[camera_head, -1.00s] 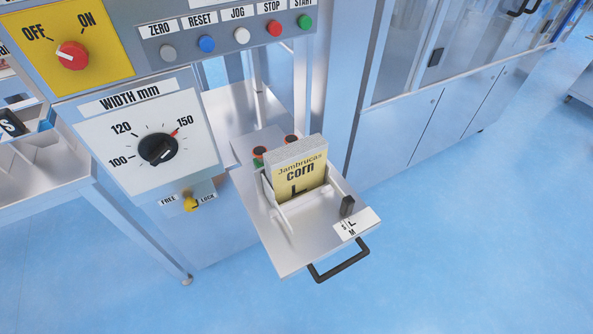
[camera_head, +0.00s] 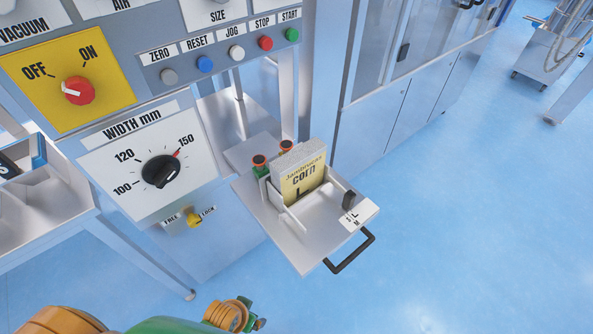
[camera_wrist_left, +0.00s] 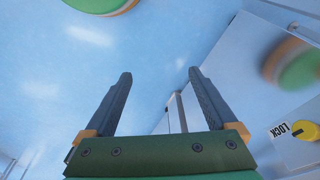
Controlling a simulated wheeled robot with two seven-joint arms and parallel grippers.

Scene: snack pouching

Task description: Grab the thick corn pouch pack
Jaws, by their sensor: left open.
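The pack does not show in that view. In the head view, green and orange parts of my arm show at the bottom edge, well below the pack and apart from the tray. My right gripper is not seen.
The tray has a black handle (camera_head: 349,252) and a black knob (camera_head: 349,200). Left of it is the machine panel with a width dial (camera_head: 161,172) and yellow lock knob (camera_head: 194,218), which also shows in the left wrist view (camera_wrist_left: 304,131). Blue floor right of the tray is clear.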

